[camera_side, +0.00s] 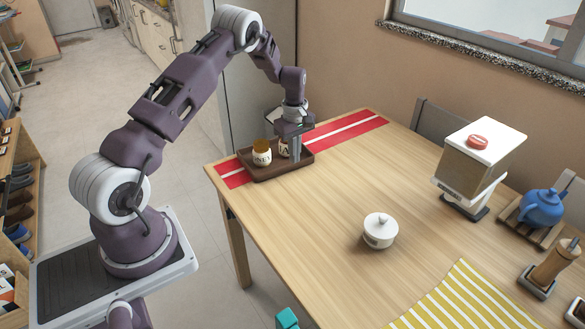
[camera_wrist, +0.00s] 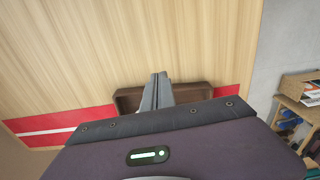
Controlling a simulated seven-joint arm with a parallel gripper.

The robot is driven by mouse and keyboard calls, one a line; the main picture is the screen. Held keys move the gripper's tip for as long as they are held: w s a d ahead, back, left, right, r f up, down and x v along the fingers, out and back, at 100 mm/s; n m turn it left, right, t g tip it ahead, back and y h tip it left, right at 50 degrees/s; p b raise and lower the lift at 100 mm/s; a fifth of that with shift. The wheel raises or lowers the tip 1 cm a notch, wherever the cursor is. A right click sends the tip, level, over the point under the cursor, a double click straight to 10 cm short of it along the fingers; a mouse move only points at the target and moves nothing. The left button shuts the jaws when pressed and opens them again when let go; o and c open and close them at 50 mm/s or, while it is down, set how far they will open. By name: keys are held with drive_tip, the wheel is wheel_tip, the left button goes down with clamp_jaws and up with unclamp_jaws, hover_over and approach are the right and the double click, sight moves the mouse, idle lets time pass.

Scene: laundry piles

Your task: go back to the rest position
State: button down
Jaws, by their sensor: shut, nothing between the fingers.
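My gripper (camera_side: 296,150) is at the far left end of the wooden table, pointing down over the brown tray (camera_side: 262,176). Its fingers are shut with nothing between them. They also show in the wrist view (camera_wrist: 158,90), in front of the tray (camera_wrist: 127,101). Two jars with dark lettering stand in the tray. The front jar (camera_side: 262,153) is in plain sight, and the second jar (camera_side: 283,148) is partly hidden behind my gripper. I cannot tell whether the fingers touch the second jar. The wrist view hides most of the tray's inside.
The tray stands on a red and white runner (camera_side: 350,131) near the wall. A dispenser with a white lid (camera_side: 480,155), a blue teapot (camera_side: 542,207) and a yellow striped cloth (camera_side: 462,303) are farther right. The table between is clear.

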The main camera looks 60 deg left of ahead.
drive_tip(key=s+d+r+m+t, duration=0.1)
drive_tip(key=s+d+r+m, duration=0.1)
drive_tip(key=d+r, duration=0.45)
drive_tip(key=s+d+r+m+t, duration=0.1)
drive_tip(key=s+d+r+m, duration=0.15)
drive_tip(key=r, duration=0.75)
drive_tip(key=s+d+r+m, duration=0.25)
drive_tip(key=d+r, duration=0.25)
drive_tip(key=r, duration=0.3)
drive_tip(key=s+d+r+m+t, duration=0.2)
drive_tip(key=s+d+r+m, duration=0.4)
drive_tip(key=s, duration=0.4)
drive_tip(key=s+d+m, duration=0.2)
drive_tip(key=s, duration=0.5)
drive_tip(key=s+d+f+m+t, duration=0.1)
drive_tip(key=s+d+m, duration=0.1)
drive_tip(key=s, duration=0.5)
drive_tip(key=shift+d+m+t, duration=0.3)
drive_tip(key=shift+m, duration=0.5)
drive_tip(key=shift+f, duration=0.1)
